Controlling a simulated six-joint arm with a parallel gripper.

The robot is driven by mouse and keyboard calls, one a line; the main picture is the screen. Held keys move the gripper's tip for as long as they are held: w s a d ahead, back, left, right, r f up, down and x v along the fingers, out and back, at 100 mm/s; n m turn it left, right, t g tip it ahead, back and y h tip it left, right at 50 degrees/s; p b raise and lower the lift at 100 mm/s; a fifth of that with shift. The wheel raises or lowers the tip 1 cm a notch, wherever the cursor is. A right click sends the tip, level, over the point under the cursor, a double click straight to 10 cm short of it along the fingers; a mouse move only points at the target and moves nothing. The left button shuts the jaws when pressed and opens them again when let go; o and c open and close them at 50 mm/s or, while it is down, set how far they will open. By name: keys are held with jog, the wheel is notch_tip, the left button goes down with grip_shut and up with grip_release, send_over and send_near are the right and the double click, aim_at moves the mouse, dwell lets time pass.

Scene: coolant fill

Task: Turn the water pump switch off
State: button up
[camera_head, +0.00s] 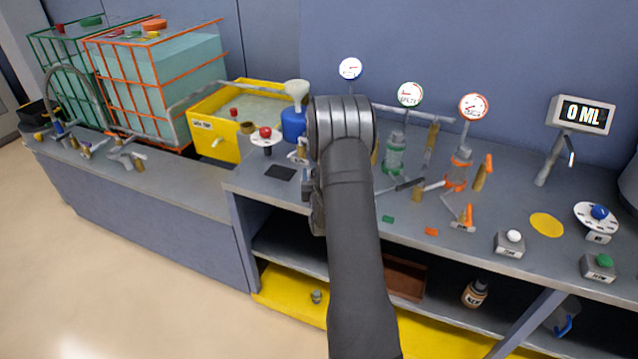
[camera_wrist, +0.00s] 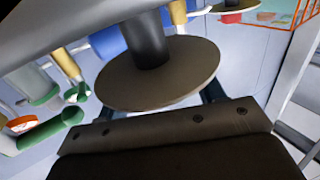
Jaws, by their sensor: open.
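A grey-brown round disc on a dark stem (camera_wrist: 147,42) is close in front of my gripper (camera_wrist: 162,98) in the wrist view. The dark fingers show on either side beneath the disc and are apart; their tips are partly hidden by it. I cannot tell whether they touch it. No readable label marks the water pump switch, and I cannot tell whether this disc belongs to it. In the head view my gripper (camera_head: 312,200) hangs over the bench's front left part, mostly hidden by my arm, which covers the bench there.
A red-knobbed dial (camera_head: 265,138) stands left of my arm, before a yellow tank (camera_head: 212,140) and blue jug (camera_head: 293,125). Green (camera_head: 394,155) and orange (camera_head: 460,168) fittings stand right. A white-button box (camera_head: 510,243), green-button box (camera_head: 600,266) and blue-knobbed dial (camera_head: 597,216) sit farther right.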

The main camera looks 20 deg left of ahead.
jog(key=v, duration=1.7)
jog(key=shift+s+f, duration=0.1)
jog(key=shift+s+a+m+t+h, duration=0.95)
jog(key=shift+a+m+h, duration=1.25)
jog(key=shift+a+h, duration=1.1)
jog(key=w, duration=0.6)
jog(key=w+a, duration=0.1)
jog(key=w, duration=1)
jog(key=shift+w+a, duration=0.25)
jog(key=shift+w, duration=0.05)
jog(key=c, duration=1)
